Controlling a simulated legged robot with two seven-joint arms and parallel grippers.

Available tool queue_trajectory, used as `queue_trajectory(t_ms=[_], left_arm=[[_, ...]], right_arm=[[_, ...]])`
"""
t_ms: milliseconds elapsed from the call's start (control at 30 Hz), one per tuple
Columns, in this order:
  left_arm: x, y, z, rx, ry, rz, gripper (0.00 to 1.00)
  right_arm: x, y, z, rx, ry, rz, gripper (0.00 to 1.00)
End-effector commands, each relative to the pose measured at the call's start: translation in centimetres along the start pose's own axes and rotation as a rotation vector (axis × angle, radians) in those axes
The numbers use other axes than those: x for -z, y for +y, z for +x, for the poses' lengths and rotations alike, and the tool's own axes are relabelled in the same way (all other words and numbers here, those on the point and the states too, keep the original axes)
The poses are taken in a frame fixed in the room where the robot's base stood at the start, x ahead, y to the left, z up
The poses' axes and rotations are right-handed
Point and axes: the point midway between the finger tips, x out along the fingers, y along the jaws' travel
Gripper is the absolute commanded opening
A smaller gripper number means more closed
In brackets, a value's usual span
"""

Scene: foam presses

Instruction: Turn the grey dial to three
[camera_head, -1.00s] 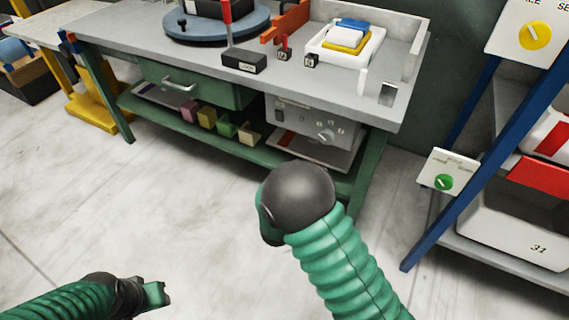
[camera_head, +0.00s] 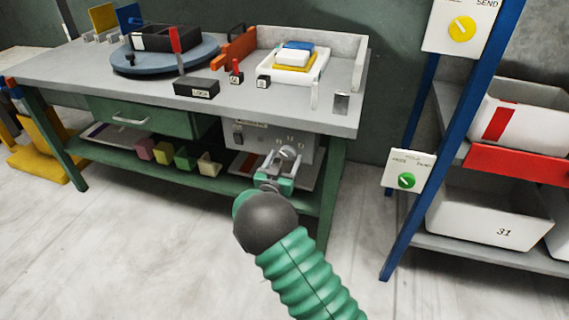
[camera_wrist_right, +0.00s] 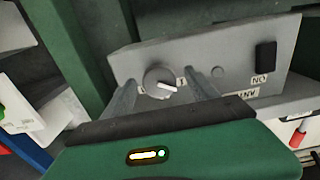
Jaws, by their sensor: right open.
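The grey dial (camera_head: 288,152) with a white pointer is on the front of a grey control box (camera_head: 246,136) under the workbench. My right gripper (camera_head: 280,165) is open in front of the dial and partly covers the box face. In the right wrist view the dial (camera_wrist_right: 160,80) shows between the two spread fingers of my right gripper (camera_wrist_right: 163,90). Its white pointer points right and slightly down in that view, by a small label I cannot read for sure. I cannot tell whether the fingers touch the dial. My left gripper is out of view.
The bench top (camera_head: 130,82) overhangs the box, with a green leg (camera_head: 331,180) to its right. Several coloured blocks (camera_head: 183,157) stand on the lower shelf to its left. A green dial (camera_head: 406,181) and a yellow dial (camera_head: 461,29) are on the blue rack at right.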

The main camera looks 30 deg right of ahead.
Motion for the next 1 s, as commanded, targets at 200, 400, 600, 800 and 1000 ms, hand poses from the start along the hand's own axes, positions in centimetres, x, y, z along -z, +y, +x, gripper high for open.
queue_trajectory(t_ms=[200,400,600,800,1000], left_arm=[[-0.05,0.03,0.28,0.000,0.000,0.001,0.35],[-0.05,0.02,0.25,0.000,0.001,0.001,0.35],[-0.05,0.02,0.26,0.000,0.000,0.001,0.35],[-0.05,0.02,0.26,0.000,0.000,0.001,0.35],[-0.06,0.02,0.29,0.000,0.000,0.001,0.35]], right_arm=[[0.16,-0.08,0.85,0.001,0.002,-0.001,0.68],[0.19,-0.12,0.78,0.001,0.002,-0.001,0.60],[0.15,-0.10,0.79,0.001,0.001,-0.001,0.34],[0.12,-0.13,0.82,0.001,0.001,-0.001,0.08],[0.11,-0.13,0.84,0.001,0.001,0.008,0.06]])
